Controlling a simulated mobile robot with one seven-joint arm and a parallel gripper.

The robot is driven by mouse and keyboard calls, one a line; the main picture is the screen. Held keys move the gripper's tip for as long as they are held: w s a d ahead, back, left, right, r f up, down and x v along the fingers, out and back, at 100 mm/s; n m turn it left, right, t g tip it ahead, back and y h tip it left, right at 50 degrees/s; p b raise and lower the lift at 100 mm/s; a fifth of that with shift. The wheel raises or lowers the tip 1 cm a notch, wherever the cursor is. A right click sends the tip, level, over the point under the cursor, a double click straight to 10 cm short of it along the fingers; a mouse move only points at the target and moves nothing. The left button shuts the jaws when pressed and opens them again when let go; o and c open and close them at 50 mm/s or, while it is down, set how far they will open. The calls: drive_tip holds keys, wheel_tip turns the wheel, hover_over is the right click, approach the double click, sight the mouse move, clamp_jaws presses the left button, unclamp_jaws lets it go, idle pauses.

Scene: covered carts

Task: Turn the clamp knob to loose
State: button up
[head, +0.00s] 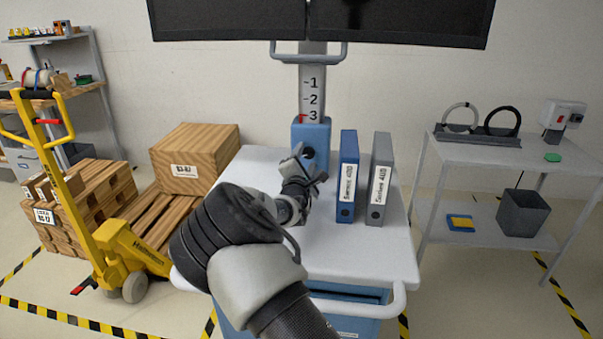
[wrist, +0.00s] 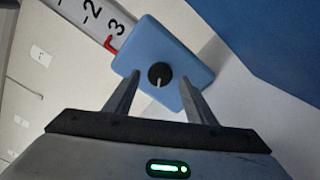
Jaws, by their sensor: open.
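The clamp knob (wrist: 161,75) is a small black round knob with a pale pointer line, on the front of a blue clamp block (wrist: 188,62). In the head view the knob (head: 308,153) shows on the blue block (head: 312,134), at the foot of a post with a scale (head: 312,88) marked 1, 2, 3. A red mark sits by the 3. My gripper (wrist: 160,88) is open, with one finger on each side of the knob in the picture. I cannot tell whether the fingertips reach it. In the head view my gripper (head: 311,168) is just before the block.
A blue binder (head: 347,175) and a grey binder (head: 379,180) stand on the cart (head: 355,262), close to the right of my gripper. Two dark monitors (head: 325,22) hang above. A yellow pallet jack (head: 125,250) is at left, a grey shelf (head: 490,160) at right.

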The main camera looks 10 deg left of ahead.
drive_tip(key=s, duration=1.6)
drive_tip(key=shift+s+a+p, duration=0.3)
drive_tip(key=shift+p, duration=0.05)
